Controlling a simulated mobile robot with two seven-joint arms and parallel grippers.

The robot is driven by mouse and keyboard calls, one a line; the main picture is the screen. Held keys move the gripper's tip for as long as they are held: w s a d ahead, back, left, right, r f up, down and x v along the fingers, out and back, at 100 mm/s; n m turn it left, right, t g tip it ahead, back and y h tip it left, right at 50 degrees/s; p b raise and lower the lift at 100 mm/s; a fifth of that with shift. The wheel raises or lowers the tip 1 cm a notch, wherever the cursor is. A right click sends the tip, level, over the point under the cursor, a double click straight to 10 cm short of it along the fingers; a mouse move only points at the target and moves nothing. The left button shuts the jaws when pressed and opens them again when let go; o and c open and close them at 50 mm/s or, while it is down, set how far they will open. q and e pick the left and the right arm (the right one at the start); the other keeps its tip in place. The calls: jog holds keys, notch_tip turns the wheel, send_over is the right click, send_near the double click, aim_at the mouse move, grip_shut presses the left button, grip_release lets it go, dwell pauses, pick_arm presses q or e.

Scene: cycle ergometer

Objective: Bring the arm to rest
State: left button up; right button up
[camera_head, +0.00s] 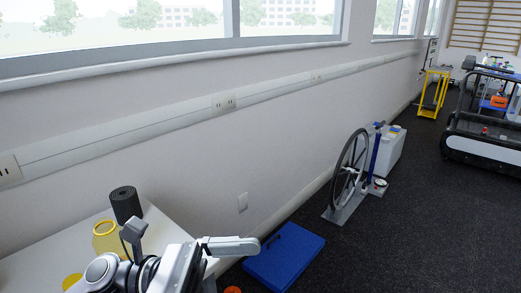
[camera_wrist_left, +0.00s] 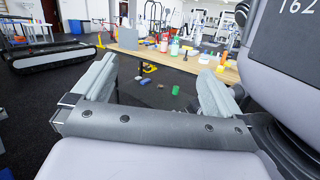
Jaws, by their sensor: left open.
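My left gripper (camera_wrist_left: 157,70) shows in the left wrist view with its two grey fingers spread wide and nothing between them. In the head view my left arm rises from the bottom edge, beside the white table at the left, with a grey end part reaching right above the blue mat. A spoked flywheel (camera_head: 350,165) stands upright on a flat base on the floor, near the wall. A blue post (camera_head: 376,155) and a small round dial (camera_head: 380,182) are beside it. My arm is well apart from the flywheel. My right gripper is not in view.
A blue mat (camera_head: 285,256) lies near the wall. A black roll (camera_head: 125,204) and a yellow jar (camera_head: 106,237) stand on the white table. A treadmill (camera_head: 485,138) is at right. The wrist view shows a wooden table (camera_wrist_left: 185,62) with bottles. Dark floor is clear at right centre.

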pick_arm(q)
jog(key=w+a+f+m+t+y, duration=0.25)
jog(key=f+m+t+y, duration=0.35)
jog(key=m, duration=0.5)
jog(key=w+a+f+m+t+y, duration=0.1)
jog(key=w+a+f+m+t, duration=0.2)
jog(key=m+t, duration=0.65)
jog(key=w+a+f+m+t+y, duration=0.1)
jog(key=a+f+m+t+y, duration=0.35)
jog(key=m, duration=0.85)
jog(key=s+a+f+n+g+y, duration=0.3)
jog(key=s+f+n, duration=0.3)
jog(key=f, duration=0.4)
jog(key=s+a+f+n+g+y, duration=0.3)
jog(key=s+f+n, duration=0.3)
jog(key=f+n, duration=0.3)
jog(key=shift+s+a+f+g+p, duration=0.35)
jog(key=shift+a+f+g, duration=0.1)
jog(key=shift+f+g, duration=0.25)
